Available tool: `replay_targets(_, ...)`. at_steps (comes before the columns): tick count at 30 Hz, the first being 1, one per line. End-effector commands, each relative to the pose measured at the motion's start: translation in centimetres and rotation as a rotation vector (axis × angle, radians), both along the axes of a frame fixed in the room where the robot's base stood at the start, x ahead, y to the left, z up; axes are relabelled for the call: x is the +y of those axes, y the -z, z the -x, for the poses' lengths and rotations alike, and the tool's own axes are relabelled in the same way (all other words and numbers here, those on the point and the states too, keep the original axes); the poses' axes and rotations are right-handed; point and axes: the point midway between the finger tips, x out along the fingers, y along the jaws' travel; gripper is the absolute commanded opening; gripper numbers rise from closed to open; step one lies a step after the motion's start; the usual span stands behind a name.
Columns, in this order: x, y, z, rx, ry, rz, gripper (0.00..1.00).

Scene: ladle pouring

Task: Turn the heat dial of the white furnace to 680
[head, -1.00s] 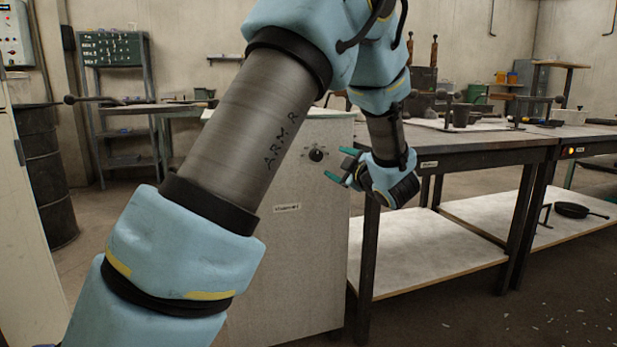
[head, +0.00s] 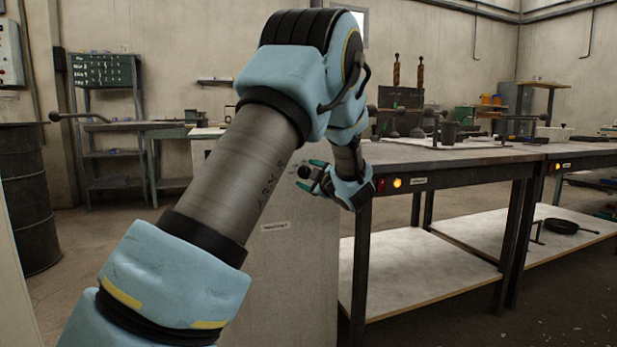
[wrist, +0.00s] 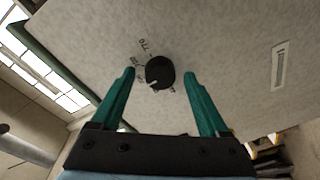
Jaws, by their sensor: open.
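The white furnace (head: 290,270) is a pale box left of the workbench, partly hidden behind my arm. Its round black heat dial (head: 304,172) is on the front panel. In the wrist view the dial (wrist: 160,70) has a white pointer mark at its lower left. My gripper (wrist: 160,73) is open, with one teal finger on each side of the dial in the picture. I cannot tell whether they touch it. In the head view my gripper (head: 310,181) is at the dial.
A workbench (head: 430,152) with a lower shelf (head: 420,275) stands right of the furnace, close to my wrist. A lit orange lamp (head: 397,183) is on its front edge. A pan (head: 570,226) lies on the shelf farther right. A dark barrel (head: 28,200) stands at left.

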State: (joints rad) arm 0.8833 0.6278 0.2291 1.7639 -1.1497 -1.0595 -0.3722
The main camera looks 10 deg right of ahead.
Motion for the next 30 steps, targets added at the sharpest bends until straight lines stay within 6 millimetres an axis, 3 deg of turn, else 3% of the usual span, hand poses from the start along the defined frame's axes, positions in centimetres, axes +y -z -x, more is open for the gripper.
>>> replay_targets(7, 0.05, -0.02, -0.08, 0.0, 0.0, 0.0, 0.78)
replay_targets(27, 0.08, 0.01, -0.05, 0.0, -0.001, 0.0, 0.03)
replay_targets(30, 0.09, 0.03, -0.05, 0.0, -0.001, 0.0, 0.0)
